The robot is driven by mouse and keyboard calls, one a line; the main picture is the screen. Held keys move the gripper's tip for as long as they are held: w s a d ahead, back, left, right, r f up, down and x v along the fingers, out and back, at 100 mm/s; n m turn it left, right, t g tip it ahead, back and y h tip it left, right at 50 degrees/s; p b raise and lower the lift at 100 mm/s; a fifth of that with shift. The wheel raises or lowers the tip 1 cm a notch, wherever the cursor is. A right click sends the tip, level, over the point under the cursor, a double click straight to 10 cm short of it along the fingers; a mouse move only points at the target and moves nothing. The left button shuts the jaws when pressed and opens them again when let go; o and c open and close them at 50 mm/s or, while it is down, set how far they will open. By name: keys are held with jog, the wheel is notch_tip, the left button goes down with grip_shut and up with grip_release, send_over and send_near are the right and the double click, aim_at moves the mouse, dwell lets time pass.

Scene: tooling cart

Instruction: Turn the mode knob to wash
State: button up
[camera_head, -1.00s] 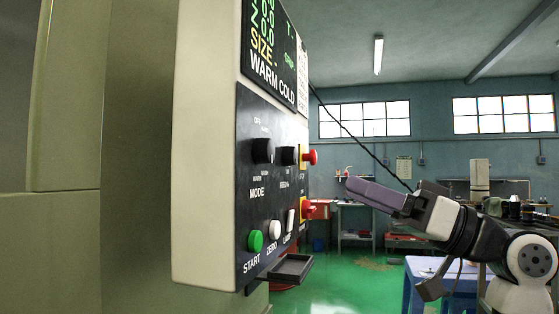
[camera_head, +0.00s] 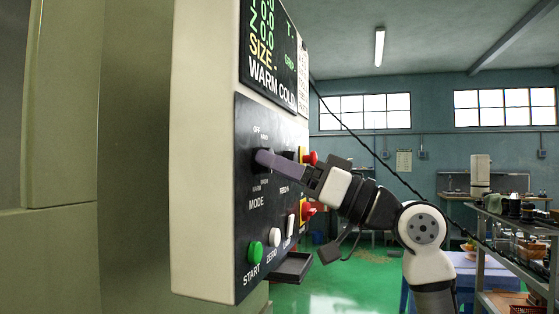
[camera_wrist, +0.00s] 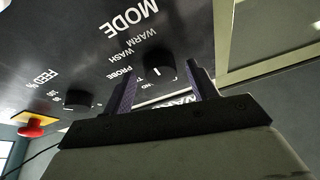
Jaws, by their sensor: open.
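The black mode knob (camera_wrist: 158,66) shows in the wrist view on the dark panel, with a white pointer mark. Labels around it, upside down there, include WARM, WASH and PROBE; which one the mark points to I cannot tell for sure. My gripper (camera_wrist: 161,72) is open, one purple finger on each side of the knob; I see no clear contact. In the head view my gripper (camera_head: 262,157) reaches the panel above the MODE label, and its finger hides most of the knob.
The feed knob (camera_wrist: 77,99) and a red stop button (camera_wrist: 32,130) sit beside the mode knob. Below are a green START button (camera_head: 255,252), a white ZERO button (camera_head: 274,237) and a small black tray (camera_head: 290,268). A shelf cart (camera_head: 515,215) stands at the right.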

jog(key=shift+w+a+r, duration=0.1)
jog(key=shift+a, duration=0.1)
jog(key=c, duration=1)
jog(key=shift+n+g, duration=0.3)
jog(key=shift+n, duration=0.2)
jog(key=shift+w+d+n+g+p, duration=0.1)
jog(key=shift+n+g+p, duration=0.2)
jog(key=shift+n+g, duration=0.85)
jog(key=shift+w+a+n+g+p, duration=0.1)
jog(key=shift+n+g+p, duration=0.2)
jog(key=shift+n, duration=1.55)
jog(key=shift+d+n+g+p, duration=0.1)
jog(key=shift+n+g+p, duration=0.2)
jog(key=shift+n+g, duration=0.85)
jog(key=shift+n, duration=0.55)
